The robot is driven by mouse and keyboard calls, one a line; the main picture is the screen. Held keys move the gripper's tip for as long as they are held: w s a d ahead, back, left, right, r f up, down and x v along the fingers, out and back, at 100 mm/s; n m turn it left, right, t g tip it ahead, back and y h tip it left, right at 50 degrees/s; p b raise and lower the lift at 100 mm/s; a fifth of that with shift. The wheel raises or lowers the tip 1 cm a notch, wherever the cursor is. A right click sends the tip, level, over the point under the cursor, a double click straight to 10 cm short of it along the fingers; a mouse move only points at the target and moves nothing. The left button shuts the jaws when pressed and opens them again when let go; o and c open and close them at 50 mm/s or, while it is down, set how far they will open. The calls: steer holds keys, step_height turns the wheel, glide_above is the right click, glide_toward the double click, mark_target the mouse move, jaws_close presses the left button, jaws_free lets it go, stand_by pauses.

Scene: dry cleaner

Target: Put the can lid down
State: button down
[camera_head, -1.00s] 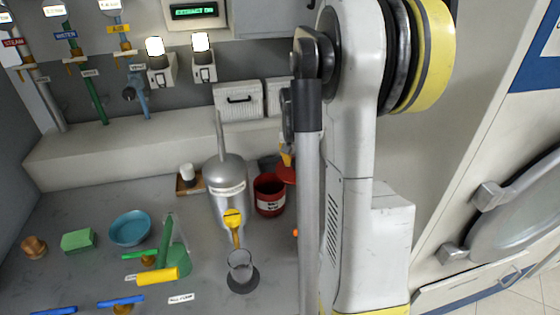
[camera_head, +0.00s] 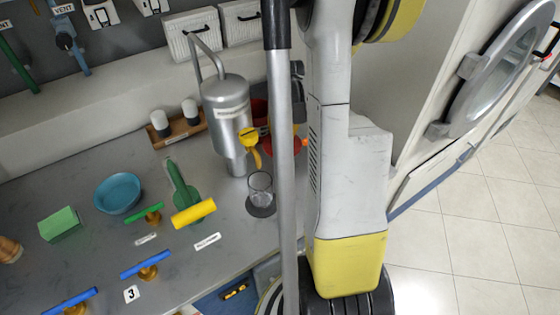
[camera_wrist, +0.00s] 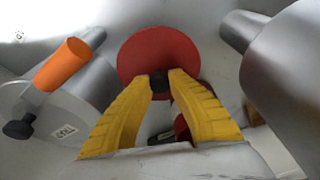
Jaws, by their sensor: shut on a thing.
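The red can lid (camera_wrist: 160,55) is a round disc with a black knob. In the wrist view the yellow fingers of my gripper (camera_wrist: 160,82) are shut on that knob. In the head view the lid (camera_head: 285,146) shows beside my arm, which covers part of it, and it appears clear of the counter, though its height is hard to tell. The red can (camera_head: 259,110) stands behind it, mostly hidden by the silver tank and my arm. A bit of red also shows between my fingers in the wrist view.
The silver tank (camera_head: 226,98) with a yellow-handled tap stands left of the lid, with a glass (camera_head: 260,186) below it. A blue bowl (camera_head: 118,193), green block (camera_head: 60,224) and several valve handles occupy the left counter. Bare grey counter (camera_head: 226,210) lies left of the glass.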

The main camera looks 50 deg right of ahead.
mark_target(283, 142)
steer(key=x, duration=0.2)
steer(key=b+x, duration=0.1)
steer(key=shift+s+f, duration=0.15)
steer(key=shift+s, duration=0.1)
steer(key=shift+s+a+b+x, duration=0.15)
steer(key=shift+b+x, duration=0.25)
steer(key=shift+x, duration=0.5)
steer(key=shift+s+a+b+x, duration=0.15)
steer(key=shift+b+x, duration=0.25)
steer(key=shift+x, duration=0.55)
steer(key=shift+s+f, duration=0.1)
steer(key=shift+f, duration=0.1)
steer(key=c, duration=1.4)
jaws_free()
steer(key=p+v, duration=0.5)
steer(key=v, duration=0.7)
